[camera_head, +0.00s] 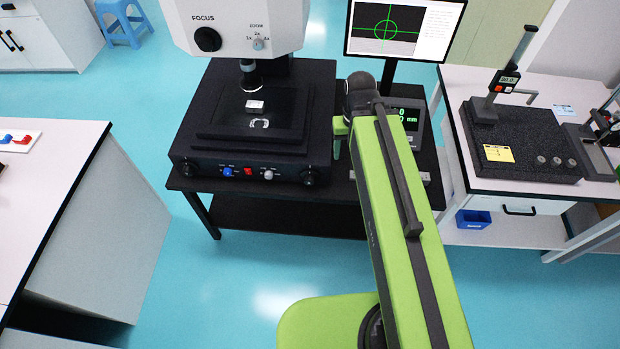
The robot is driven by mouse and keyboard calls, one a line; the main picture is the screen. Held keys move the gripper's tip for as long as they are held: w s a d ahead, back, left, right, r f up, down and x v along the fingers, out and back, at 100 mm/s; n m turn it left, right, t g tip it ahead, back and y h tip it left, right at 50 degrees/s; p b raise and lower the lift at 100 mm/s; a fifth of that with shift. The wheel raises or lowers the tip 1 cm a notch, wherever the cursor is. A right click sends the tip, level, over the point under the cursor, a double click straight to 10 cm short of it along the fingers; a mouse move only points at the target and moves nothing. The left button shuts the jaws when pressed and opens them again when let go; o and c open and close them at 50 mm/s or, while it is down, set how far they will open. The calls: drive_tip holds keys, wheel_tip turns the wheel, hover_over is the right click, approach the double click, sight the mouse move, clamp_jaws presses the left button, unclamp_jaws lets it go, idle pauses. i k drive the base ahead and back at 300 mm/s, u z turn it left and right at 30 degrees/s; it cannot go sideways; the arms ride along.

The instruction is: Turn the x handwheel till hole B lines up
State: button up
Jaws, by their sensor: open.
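The measuring microscope has a black base (250,150) with a dark stage on top. Black round knobs sit on its front panel, one at the left (190,168) and one at the right (310,177). I cannot tell which is the x handwheel. A small pale part (259,123) lies on the stage below the lens. The monitor (400,28) shows a green crosshair and circle on a dark picture; hole B cannot be made out. My gripper (339,145) is open at the end of my green arm, beside the base's right edge, mostly hidden by the wrist.
A readout box (407,118) with green digits stands right of the base, partly behind my arm. A granite plate (525,150) with a height gauge (505,85) is on the right bench. A white bench (45,200) stands at left. The floor in front is clear.

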sight(309, 177)
drive_tip(key=z, duration=0.55)
drive_tip(key=k, duration=1.25)
drive_tip(key=u, duration=1.5)
drive_tip(key=i, duration=1)
drive_tip(key=u, duration=0.05)
